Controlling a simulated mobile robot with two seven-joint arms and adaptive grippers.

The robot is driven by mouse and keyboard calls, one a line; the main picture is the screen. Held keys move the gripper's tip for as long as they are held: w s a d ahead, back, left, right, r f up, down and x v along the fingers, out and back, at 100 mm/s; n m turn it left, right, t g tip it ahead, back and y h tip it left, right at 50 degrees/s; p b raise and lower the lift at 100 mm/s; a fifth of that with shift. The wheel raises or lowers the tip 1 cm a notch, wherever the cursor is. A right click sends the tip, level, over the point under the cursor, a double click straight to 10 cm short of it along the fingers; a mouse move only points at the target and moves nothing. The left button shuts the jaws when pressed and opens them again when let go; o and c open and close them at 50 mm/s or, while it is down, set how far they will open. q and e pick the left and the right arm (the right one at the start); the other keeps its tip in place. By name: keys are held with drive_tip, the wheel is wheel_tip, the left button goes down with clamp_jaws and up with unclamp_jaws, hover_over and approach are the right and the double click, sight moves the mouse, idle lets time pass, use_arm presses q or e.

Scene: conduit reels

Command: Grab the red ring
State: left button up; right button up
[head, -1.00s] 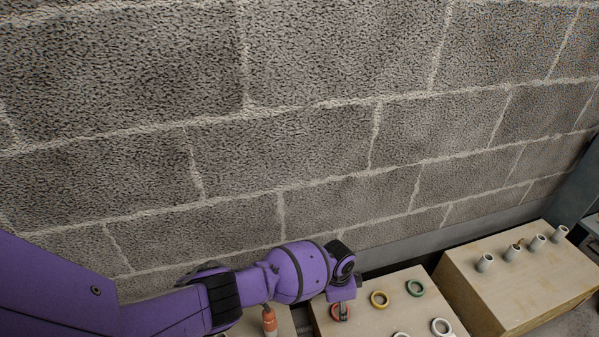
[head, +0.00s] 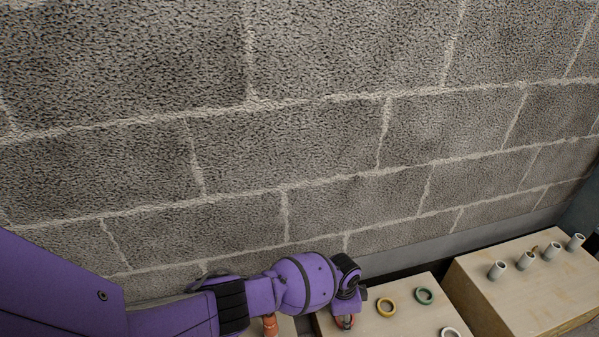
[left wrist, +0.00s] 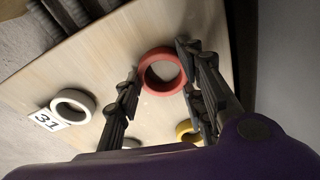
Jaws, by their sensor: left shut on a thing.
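The red ring (left wrist: 160,91) lies at the wooden board's surface, between the two fingers of my left gripper (left wrist: 160,66) in the left wrist view. One fingertip is at its left side and the other at its right side, and the gripper is shut on it. I cannot tell whether the ring is lifted off the board. In the head view the red ring (head: 345,322) shows only in part, under my left gripper (head: 352,309), which hides the rest. My right gripper is not in view.
A white ring (left wrist: 73,107) lies by a "31" label (left wrist: 47,120). Another box (head: 530,295) holds several grey pipe pieces. A block wall (head: 300,150) stands behind.

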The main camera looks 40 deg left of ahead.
use_arm(q)
drive_tip(key=shift+w+d+r, duration=0.1)
drive_tip(key=shift+w+r, duration=0.1)
